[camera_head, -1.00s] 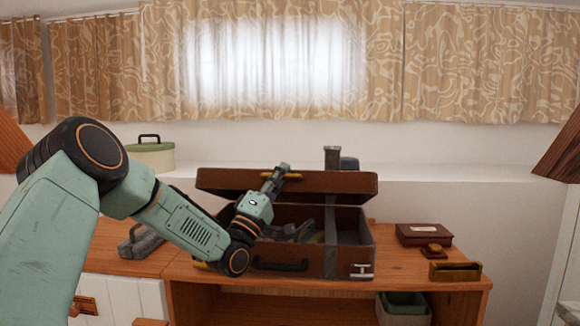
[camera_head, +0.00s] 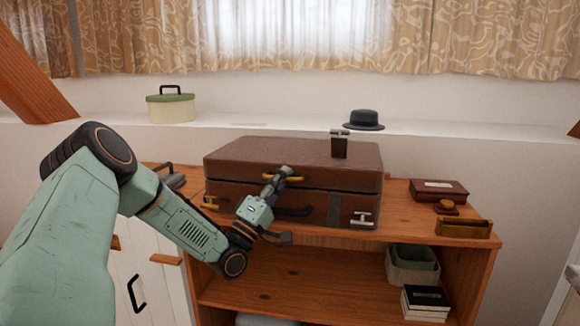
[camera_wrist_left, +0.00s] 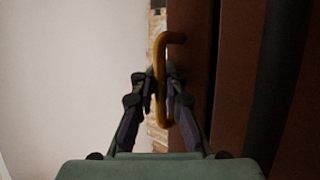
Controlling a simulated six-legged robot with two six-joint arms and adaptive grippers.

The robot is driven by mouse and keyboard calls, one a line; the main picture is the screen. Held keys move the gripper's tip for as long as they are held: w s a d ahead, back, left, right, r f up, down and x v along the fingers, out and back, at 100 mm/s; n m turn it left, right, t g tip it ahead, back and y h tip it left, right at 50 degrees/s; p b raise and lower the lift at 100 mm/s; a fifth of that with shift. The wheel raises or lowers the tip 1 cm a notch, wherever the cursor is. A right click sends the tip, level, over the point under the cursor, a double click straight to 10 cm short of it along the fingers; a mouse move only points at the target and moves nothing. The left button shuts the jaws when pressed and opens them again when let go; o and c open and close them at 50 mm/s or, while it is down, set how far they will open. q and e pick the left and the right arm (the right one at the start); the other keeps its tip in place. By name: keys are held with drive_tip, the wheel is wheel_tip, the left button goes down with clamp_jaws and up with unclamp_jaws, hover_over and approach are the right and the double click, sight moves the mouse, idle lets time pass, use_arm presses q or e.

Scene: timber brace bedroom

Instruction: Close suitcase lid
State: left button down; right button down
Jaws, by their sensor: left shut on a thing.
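The brown suitcase body (camera_head: 235,197) sits on the wooden shelf unit, with its lid (camera_head: 270,152) lowered over it and lying nearly level. A dark seam runs between lid and body along the front; I cannot tell whether they fully touch. My left gripper (camera_head: 279,176) is shut on the yellow handle (camera_head: 296,179) at the lid's front edge. In the left wrist view, the handle (camera_wrist_left: 171,38) passes between the fingers (camera_wrist_left: 161,86). A dark carry handle (camera_head: 293,212) is on the body's front, partly behind my arm. My right gripper is not in view.
A silver latch (camera_head: 361,218) is at the suitcase's front right.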

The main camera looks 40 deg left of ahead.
use_arm(q)
drive_tip(key=shift+s+d+f, duration=0.1)
drive_tip(key=shift+f, duration=0.4)
drive_tip(key=shift+s+d+f, duration=0.1)
drive_tip(key=shift+f, duration=0.35)
drive_tip(key=c, duration=1.7)
unclamp_jaws()
drive_tip(key=shift+s+a, duration=0.1)
drive_tip(key=shift+r, duration=0.15)
drive_tip(key=shift+r, duration=0.1)
drive_tip(key=v, duration=1.2)
